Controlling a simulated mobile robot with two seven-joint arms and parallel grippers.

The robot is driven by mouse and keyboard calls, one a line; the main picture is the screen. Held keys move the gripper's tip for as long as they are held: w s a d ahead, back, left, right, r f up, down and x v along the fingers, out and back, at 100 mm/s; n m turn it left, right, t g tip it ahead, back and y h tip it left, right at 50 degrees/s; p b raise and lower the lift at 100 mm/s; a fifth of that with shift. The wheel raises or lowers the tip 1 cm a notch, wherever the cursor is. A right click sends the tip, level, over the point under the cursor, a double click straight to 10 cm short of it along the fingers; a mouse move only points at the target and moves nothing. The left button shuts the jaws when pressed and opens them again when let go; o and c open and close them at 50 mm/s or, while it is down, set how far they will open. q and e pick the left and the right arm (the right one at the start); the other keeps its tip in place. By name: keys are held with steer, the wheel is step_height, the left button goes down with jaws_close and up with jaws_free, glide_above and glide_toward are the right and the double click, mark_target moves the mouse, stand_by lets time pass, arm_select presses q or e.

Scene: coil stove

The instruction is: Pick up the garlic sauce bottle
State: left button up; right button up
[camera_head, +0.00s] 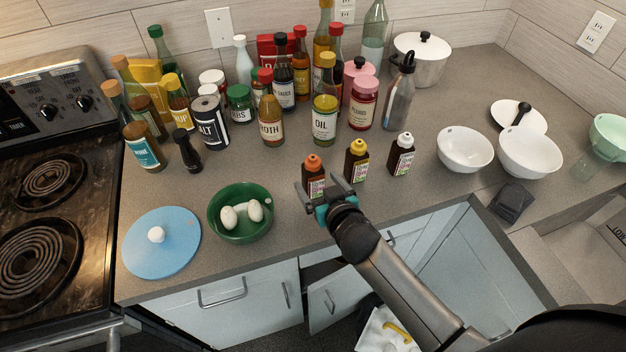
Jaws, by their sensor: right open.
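Three small dark sauce bottles stand in a row near the counter's front: an orange-capped bottle (313,170), a yellow-capped bottle (356,162) and a white-capped bottle (401,156). Their label print is too small to read, so I cannot tell which is the garlic sauce. My right gripper (320,188) is open at the orange-capped bottle, one finger to each side of it in the picture. It hides the bottle's lower part, and I cannot tell whether the fingers touch it. My left gripper is not in view.
A green bowl (239,231) with eggs and a blue round lid (160,258) lie to the left. Several taller bottles and jars, including the oil bottle (324,122), crowd behind. White bowls (466,152) stand to the right. A cabinet door (340,298) hangs open below.

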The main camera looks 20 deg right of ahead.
mark_target(317, 182)
steer(key=shift+b+x, duration=0.3)
steer(key=shift+x, duration=1.75)
steer(key=shift+f, duration=0.1)
steer(key=shift+c, duration=0.2)
jaws_close()
